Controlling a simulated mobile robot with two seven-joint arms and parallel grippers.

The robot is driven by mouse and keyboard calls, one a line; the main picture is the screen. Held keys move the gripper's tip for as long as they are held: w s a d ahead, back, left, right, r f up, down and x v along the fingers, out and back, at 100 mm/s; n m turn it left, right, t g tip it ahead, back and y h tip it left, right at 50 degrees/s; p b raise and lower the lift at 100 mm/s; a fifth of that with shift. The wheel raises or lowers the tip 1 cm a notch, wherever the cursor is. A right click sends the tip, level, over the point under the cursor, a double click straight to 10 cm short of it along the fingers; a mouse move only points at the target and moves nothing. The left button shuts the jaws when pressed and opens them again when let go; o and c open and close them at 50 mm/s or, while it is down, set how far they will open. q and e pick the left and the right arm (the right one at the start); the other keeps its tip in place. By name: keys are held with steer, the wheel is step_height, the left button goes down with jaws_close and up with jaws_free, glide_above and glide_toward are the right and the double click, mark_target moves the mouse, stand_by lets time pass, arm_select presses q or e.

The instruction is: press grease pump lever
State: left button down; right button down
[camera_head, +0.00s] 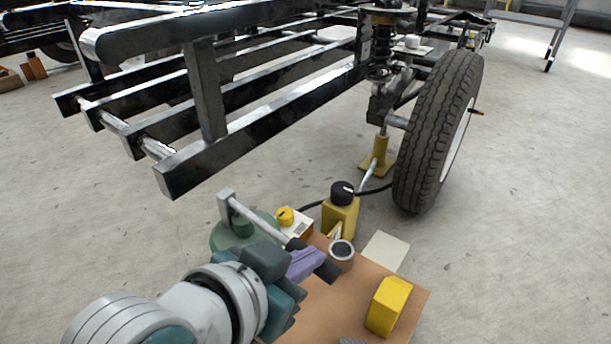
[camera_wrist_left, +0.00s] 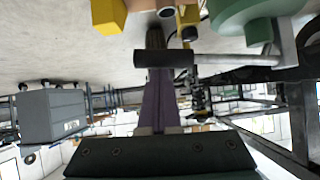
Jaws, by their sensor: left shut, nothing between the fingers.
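The grease pump is a green round pot (camera_head: 228,236) with a grey metal lever (camera_head: 262,226) ending in a black grip (camera_head: 296,244). In the left wrist view the lever (camera_wrist_left: 230,60) runs sideways and its grip (camera_wrist_left: 163,58) crosses over my purple fingers. My left gripper (camera_head: 328,270) is shut with nothing between its fingers. Its fingers lie at the grip end of the lever, and their dark tips (camera_wrist_left: 155,38) reach past the grip. I cannot tell whether they touch. The green pot (camera_wrist_left: 258,12) also shows in the wrist view. My right gripper is not in view.
A brown board (camera_head: 330,310) holds a yellow block (camera_head: 388,306) and a round grey-rimmed cup (camera_head: 341,252). A yellow unit with a black cap (camera_head: 343,192) stands behind, beside a yellow-knobbed box (camera_head: 301,226). Farther back are a tyre (camera_head: 432,130) and a black frame (camera_head: 270,120).

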arm_select(q)
steer(key=shift+s+a+f, duration=0.15)
steer(key=shift+s+f, duration=0.1)
steer(key=shift+f, duration=0.2)
steer(key=s+a+r+p, duration=0.4)
steer(key=s+r+p, duration=0.3)
steer(key=r+p, duration=0.3)
steer(key=shift+s+p, duration=0.4)
steer(key=shift+p, duration=0.7)
steer(key=shift+w+r, duration=0.1)
steer(key=shift+r, duration=0.05)
